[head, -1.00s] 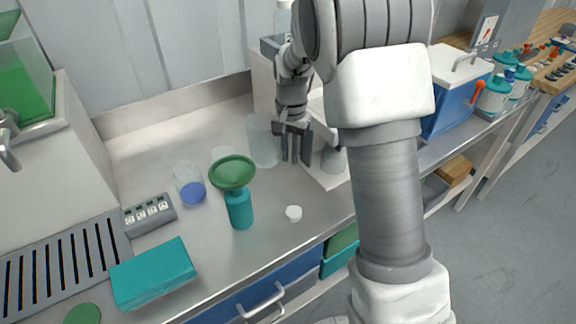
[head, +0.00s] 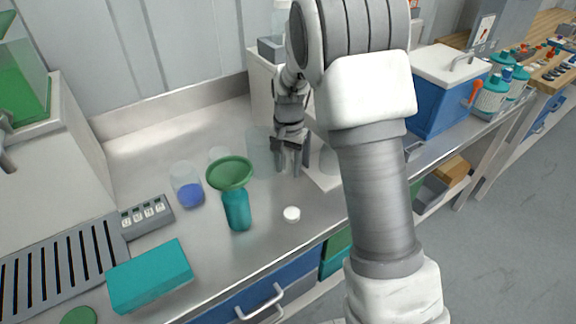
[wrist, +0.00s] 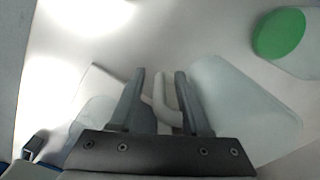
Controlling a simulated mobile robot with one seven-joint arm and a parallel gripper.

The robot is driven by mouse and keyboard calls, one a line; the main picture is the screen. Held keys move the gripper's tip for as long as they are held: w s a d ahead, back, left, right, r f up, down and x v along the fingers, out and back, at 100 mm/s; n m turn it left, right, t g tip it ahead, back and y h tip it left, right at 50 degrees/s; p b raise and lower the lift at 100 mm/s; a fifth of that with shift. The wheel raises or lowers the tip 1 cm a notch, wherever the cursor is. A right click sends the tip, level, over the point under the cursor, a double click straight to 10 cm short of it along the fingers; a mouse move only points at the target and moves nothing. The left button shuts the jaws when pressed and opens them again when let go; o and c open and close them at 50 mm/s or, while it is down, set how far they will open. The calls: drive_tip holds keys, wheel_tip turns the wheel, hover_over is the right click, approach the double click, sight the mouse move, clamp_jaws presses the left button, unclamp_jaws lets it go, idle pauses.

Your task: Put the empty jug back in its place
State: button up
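The clear, empty-looking jug (head: 260,152) stands on the steel counter, just left of my gripper (head: 292,168). In the wrist view the jug (wrist: 248,108) is a pale, see-through body to the right of the fingers. Its whitish handle (wrist: 160,103) shows between the two fingers of my gripper (wrist: 158,80). The fingers are apart, and I see no clear grip on the handle. Part of the handle is hidden behind the right finger.
A green funnel (head: 230,172) sits on a teal bottle (head: 237,210), left of the jug. A beaker with blue liquid (head: 188,188) stands farther left. A white cap (head: 291,214) lies in front. Another clear vessel (head: 329,160) stands on a white base right of my gripper.

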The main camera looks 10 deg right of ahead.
wheel_tip(320, 180, up, 12)
drive_tip(key=shift+s+r+p, duration=0.1)
drive_tip(key=shift+p, duration=0.75)
drive_tip(key=s+d+r+n+t, duration=0.1)
drive_tip(key=s+r+n+t, duration=0.1)
drive_tip(key=s, duration=1.1)
drive_tip(key=s+d+r+n+t, duration=0.1)
drive_tip(key=s+r+n+t, duration=0.2)
drive_tip(key=s+r, duration=0.4)
drive_tip(key=s+n, duration=0.1)
drive_tip(key=s, duration=0.5)
drive_tip(key=shift+s+d+r+n, duration=0.3)
drive_tip(key=shift+s+n, duration=0.1)
wheel_tip(320, 180, up, 2)
drive_tip(key=shift+r+p, duration=0.25)
drive_tip(key=shift+p, duration=1)
